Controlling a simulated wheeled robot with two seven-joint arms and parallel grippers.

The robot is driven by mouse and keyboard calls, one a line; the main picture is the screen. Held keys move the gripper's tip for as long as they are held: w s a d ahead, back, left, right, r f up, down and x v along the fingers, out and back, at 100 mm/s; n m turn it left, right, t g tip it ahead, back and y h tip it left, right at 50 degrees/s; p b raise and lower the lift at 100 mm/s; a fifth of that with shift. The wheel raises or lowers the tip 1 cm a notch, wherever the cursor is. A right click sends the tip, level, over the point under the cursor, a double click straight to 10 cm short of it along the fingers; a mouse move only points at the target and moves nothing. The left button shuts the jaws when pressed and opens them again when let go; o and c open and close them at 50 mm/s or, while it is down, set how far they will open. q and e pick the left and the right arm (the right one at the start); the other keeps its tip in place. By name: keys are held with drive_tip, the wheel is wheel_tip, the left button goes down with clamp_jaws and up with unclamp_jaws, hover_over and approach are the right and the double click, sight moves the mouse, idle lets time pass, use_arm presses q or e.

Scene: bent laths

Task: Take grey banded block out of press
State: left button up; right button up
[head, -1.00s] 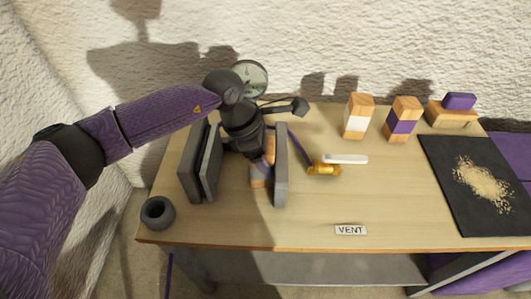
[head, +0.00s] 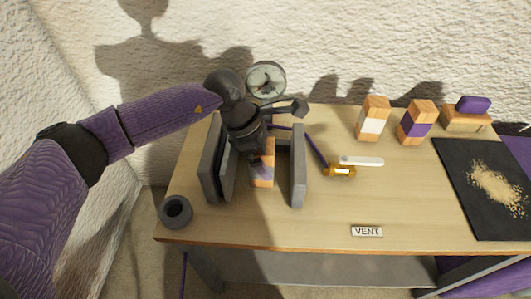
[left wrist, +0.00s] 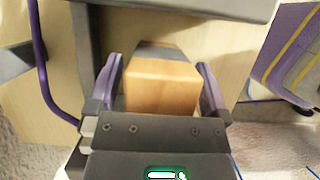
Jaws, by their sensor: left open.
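The grey banded block (head: 262,174) is pale wood and stands upright between the press's grey plates. A gap shows between it and the right plate (head: 298,172); the inner left plate (head: 227,172) is on its other side. My left gripper (head: 258,148) comes down over the block's top, its fingers mostly hidden in the head view. In the left wrist view my left gripper (left wrist: 160,90) is open, its purple fingers on either side of the block (left wrist: 162,78). The right finger looks very close to the block; contact cannot be told. My right gripper is not in view.
A round gauge (head: 266,79) stands behind the press. A brass valve (head: 340,171) with a white lever (head: 361,161) and a VENT label (head: 367,231) are right. A grey cup (head: 176,210) stands front left. Other blocks (head: 372,120) and a dark mat (head: 452,185) lie farther right.

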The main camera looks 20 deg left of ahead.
use_arm(q)
drive_tip(key=shift+a+r, duration=0.1)
drive_tip(key=shift+r, duration=0.3)
drive_tip(key=p+v, duration=0.4)
drive_tip(key=v, duration=0.4)
drive_tip(key=shift+s+a+r+p, duration=0.1)
drive_tip(key=shift+a+r+p, duration=0.1)
drive_tip(key=shift+r+p, duration=0.2)
